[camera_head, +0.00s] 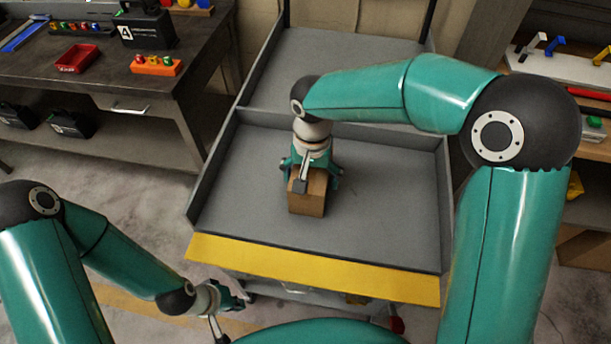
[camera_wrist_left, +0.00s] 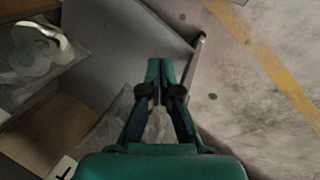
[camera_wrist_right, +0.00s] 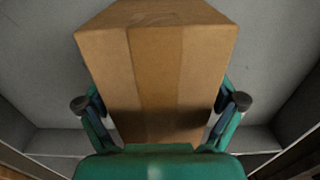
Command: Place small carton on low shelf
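The small carton (camera_head: 307,196) is a brown box with a tape strip, upright over the grey tray of the cart (camera_head: 380,215). My right gripper (camera_head: 312,172) comes down over it from above. In the right wrist view the carton (camera_wrist_right: 160,75) fills the space between the fingers, which lie along its two sides with no clear gap. I cannot tell whether its base touches the tray. My left gripper (camera_head: 236,300) is low, left of the cart's front edge; in the left wrist view its empty fingertips (camera_wrist_left: 160,68) are together. I cannot tell which surface is the low shelf.
A yellow strip (camera_head: 310,268) edges the cart front; grey walls border its tray. A dark workbench (camera_head: 100,100) stands left, with a red bin (camera_head: 77,58) on top and black cases on a lower shelf. A rack stands right. The tray around the carton is clear.

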